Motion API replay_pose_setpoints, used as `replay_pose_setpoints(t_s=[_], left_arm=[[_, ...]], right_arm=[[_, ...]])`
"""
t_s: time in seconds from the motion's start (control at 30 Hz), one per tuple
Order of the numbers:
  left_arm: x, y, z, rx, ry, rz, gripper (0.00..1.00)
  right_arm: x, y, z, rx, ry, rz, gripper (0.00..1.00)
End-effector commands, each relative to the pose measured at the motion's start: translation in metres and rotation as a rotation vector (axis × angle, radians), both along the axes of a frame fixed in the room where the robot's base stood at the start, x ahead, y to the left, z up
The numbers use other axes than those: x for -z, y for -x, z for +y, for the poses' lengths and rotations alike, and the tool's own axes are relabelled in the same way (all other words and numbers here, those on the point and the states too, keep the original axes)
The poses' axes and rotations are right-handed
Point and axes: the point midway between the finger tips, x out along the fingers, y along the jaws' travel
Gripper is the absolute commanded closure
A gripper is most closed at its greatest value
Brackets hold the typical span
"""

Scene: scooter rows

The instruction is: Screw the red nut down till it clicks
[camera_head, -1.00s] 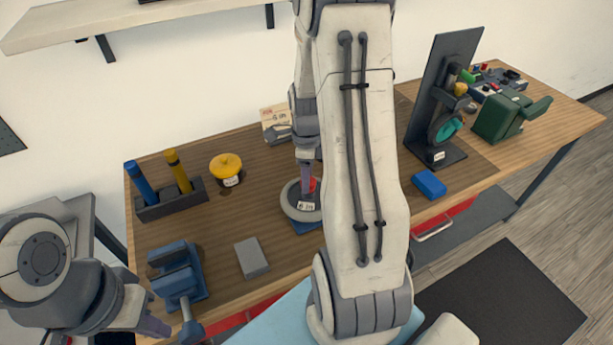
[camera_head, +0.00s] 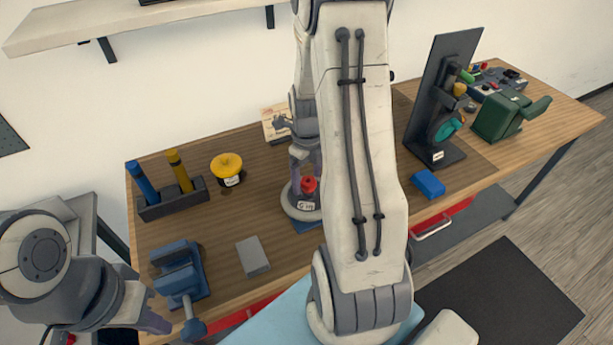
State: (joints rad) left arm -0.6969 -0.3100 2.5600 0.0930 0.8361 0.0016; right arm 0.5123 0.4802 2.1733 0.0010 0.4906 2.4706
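The red nut (camera_head: 309,184) sits on a round grey base with a white label (camera_head: 301,205) in the middle of the workbench. My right gripper (camera_head: 305,165) points down at the nut from above. Its two fingers look spread, with the nut showing just below and between their tips; whether they touch it is hard to tell. My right arm hides the right side of the base. My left gripper (camera_head: 155,322) is low at the left by the bench's front edge, apart from the nut, and its fingers are mostly hidden.
A blue vise (camera_head: 178,272), a grey block (camera_head: 252,256), a yellow-topped jar (camera_head: 228,166) and a rack (camera_head: 172,198) stand left. A blue block (camera_head: 428,184), a dark upright stand (camera_head: 440,95) and a green device (camera_head: 503,115) are right. A card (camera_head: 275,122) stands behind.

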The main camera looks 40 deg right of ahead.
Motion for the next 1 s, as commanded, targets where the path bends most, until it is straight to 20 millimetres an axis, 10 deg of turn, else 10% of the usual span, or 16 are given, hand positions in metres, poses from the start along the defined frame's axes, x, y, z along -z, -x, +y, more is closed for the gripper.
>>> replay_pose_setpoints(t_s=[1.0], left_arm=[[0.014, 0.0, 0.0, 0.0, 0.0, 0.0, 1.0]], right_arm=[[-0.105, -0.001, 0.0, -0.001, 0.0, 0.0, 0.15]])
